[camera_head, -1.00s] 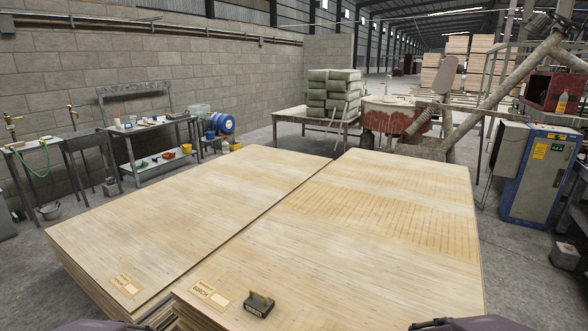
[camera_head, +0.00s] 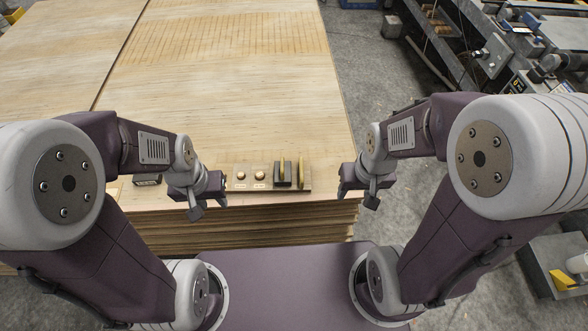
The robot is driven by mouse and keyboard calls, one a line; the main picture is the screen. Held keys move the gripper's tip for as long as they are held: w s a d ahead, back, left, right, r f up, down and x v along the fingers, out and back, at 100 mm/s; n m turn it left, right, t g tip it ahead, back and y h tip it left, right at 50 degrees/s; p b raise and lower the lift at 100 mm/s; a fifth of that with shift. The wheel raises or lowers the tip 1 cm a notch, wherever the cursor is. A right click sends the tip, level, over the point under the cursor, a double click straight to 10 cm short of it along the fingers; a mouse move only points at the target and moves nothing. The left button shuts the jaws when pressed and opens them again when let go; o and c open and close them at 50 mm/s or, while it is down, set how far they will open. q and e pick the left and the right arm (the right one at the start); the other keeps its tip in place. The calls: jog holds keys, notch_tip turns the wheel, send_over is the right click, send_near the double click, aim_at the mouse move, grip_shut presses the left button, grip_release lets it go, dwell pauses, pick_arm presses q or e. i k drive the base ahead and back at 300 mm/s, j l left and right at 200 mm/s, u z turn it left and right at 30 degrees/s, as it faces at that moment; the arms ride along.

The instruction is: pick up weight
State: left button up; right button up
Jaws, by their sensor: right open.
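A small dark block (camera_head: 148,180), which looks like the weight, sits on the near edge of the left veneer stack. My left arm partly covers it, and its top is hidden. My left gripper (camera_head: 208,203) hangs to the right of this block, near the stack's front edge. It appears to hold nothing, and its finger gap is unclear. My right gripper (camera_head: 357,195) is open and empty, just past the stack's right corner.
A wooden board (camera_head: 240,185) on the front edge holds two brass knobs (camera_head: 259,176) and two upright yellow pieces (camera_head: 301,172), one in a dark holder (camera_head: 283,181). The veneer top (camera_head: 230,110) beyond is clear. Machinery (camera_head: 500,60) stands at right.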

aim_at(282, 178)
jog(key=l+u, duration=0.7)
jog(key=u, duration=0.25)
jog(key=l+u, duration=0.3)
jog(key=u, duration=0.15)
jog(key=k+l+u, duration=0.15)
jog(key=l+u, duration=0.15)
jog(key=u, duration=0.2)
jog(key=k+l+u, duration=0.15)
jog(key=u, duration=0.3)
jog(key=k+l+u, duration=0.2)
jog(key=u, duration=0.25)
jog(key=k+l, duration=0.05)
